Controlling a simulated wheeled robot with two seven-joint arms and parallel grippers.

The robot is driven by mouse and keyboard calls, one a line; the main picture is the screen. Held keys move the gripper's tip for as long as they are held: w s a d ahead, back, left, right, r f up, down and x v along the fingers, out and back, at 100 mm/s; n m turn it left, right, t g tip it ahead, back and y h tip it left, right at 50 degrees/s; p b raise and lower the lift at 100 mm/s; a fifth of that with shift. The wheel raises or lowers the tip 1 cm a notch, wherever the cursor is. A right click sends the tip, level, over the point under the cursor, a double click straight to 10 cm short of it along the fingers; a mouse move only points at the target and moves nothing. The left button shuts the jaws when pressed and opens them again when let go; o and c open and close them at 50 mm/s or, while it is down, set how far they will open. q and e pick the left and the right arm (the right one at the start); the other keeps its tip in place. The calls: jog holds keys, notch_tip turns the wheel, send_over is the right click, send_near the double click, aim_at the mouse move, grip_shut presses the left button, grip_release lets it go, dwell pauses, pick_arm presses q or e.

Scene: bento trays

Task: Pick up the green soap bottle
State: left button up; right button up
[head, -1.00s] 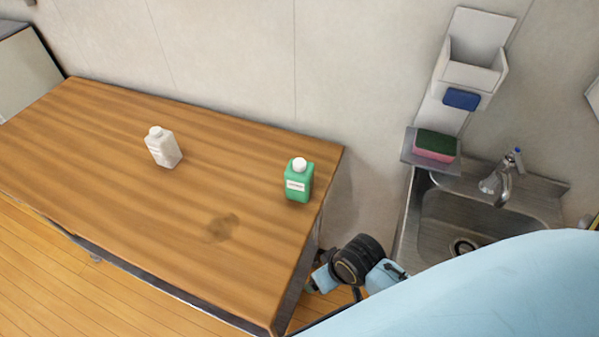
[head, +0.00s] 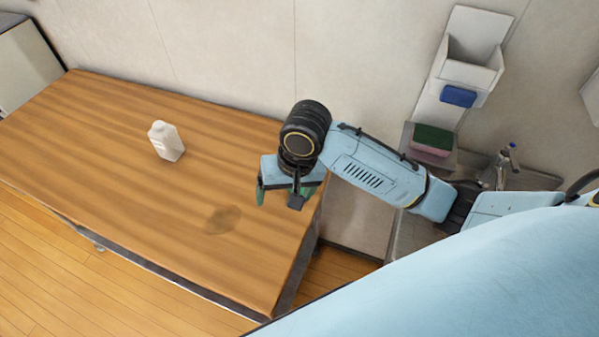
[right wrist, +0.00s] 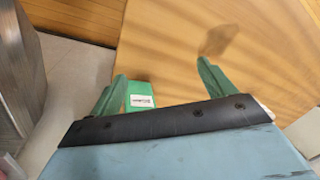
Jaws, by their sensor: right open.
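The green soap bottle (right wrist: 140,96) shows in the right wrist view as a green block with a white label, between the two fingers and closer to the left one. In the head view it is mostly or wholly hidden behind my right gripper (head: 284,198). That gripper is over the right end of the wooden table (head: 150,225), where the bottle stood. In the right wrist view the gripper (right wrist: 162,72) has its green fingers spread wide apart, with nothing held. I cannot tell whether a finger touches the bottle. My left gripper is not in view.
A white bottle (head: 166,142) stands upright further left on the table. At right are a sink (head: 405,235), a green and pink sponge (head: 433,140) and a wall holder (head: 468,62). The table's middle is clear.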

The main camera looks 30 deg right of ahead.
jog(key=w+d+r+m+h, duration=0.1)
jog(key=w+d+r+m, duration=0.2)
jog(key=w+d+r+m+g+h, duration=0.1)
jog(key=w+d+r+m, duration=0.1)
jog(key=w+d+r, duration=0.2)
jog(key=shift+w+d+m, duration=0.15)
jog(key=shift+d+m, duration=0.05)
jog(key=shift+m, duration=0.2)
jog(key=shift+w+d+f, duration=0.1)
jog(key=shift+d, duration=0.1)
notch_tip(320, 180, down, 8)
jog(key=shift+r+b, duration=0.25)
jog(key=shift+b, duration=0.15)
jog(key=shift+w+a+f, duration=0.1)
jog(key=shift+w+f, duration=0.1)
jog(key=shift+f, duration=1.15)
jog(key=shift+w+f, duration=0.2)
jog(key=shift+f, duration=1.15)
jog(key=shift+c, duration=0.3)
jog(key=shift+r, duration=0.1)
jog(key=c, duration=1.2)
